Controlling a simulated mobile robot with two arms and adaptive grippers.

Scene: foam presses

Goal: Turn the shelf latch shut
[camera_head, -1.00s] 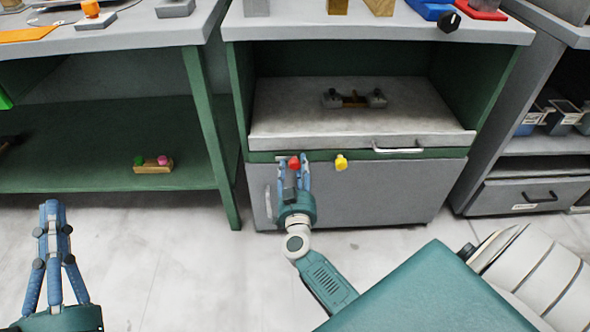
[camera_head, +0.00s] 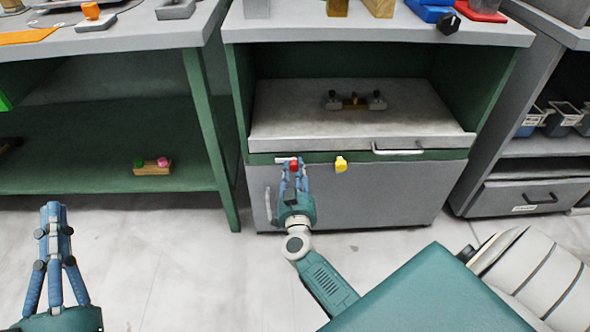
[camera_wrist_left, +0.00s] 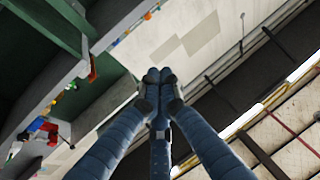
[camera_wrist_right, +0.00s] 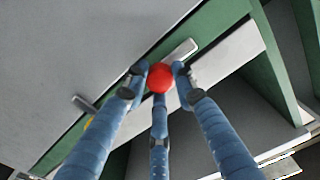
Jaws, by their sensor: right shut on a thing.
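A red knob (camera_head: 293,167) sits on the green strip below the grey shelf (camera_head: 300,142), at its left part. A pale bar (camera_head: 284,160) shows beside it and extends left; the right wrist view shows this bar (camera_wrist_right: 181,50) behind the red knob (camera_wrist_right: 159,78). My right gripper (camera_head: 294,172) is shut on the red knob, its fingers around it. A yellow knob (camera_head: 341,163) is on the same strip to the right. I cannot tell from the frames which knob is the shelf latch. My left gripper (camera_head: 54,207) is shut and empty over the floor, far left.
The shelf has a front handle (camera_head: 398,149) and carries a small part with grey knobs (camera_head: 355,101). Below it is a grey door with a vertical handle (camera_head: 268,203). A green table (camera_head: 90,190) stands left, grey drawers (camera_head: 525,195) right. The floor between is clear.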

